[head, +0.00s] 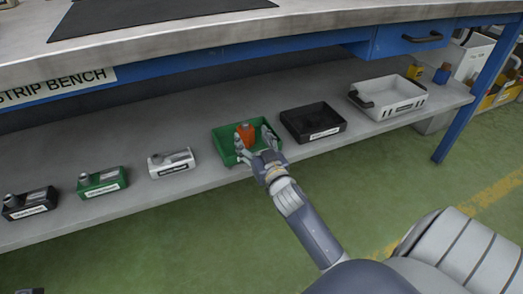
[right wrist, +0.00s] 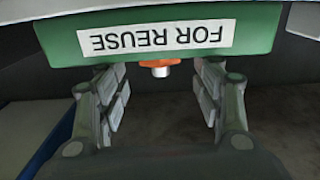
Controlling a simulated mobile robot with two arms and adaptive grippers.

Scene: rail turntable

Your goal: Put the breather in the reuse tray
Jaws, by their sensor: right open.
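The breather (head: 245,133) is orange and shows in the head view within the outline of the green tray. The green tray (head: 221,139) stands on the low shelf; its label reads FOR REUSE, upside down, in the right wrist view (right wrist: 262,30). There the breather's orange and metal end (right wrist: 160,68) shows just past the tray's edge. I cannot tell whether it rests on the tray floor. My right gripper (head: 255,142) is open at the tray's near side, its fingers apart on either side of the breather's end in the wrist view (right wrist: 160,92). My left gripper is not seen.
A black tray (head: 295,126) stands right of the green one, then a white crate (head: 375,99). Small labelled black (head: 29,206), green (head: 102,184) and white (head: 171,165) holders stand to the left. The bench top (head: 150,55) overhangs the shelf. A blue leg (head: 470,103) is at right.

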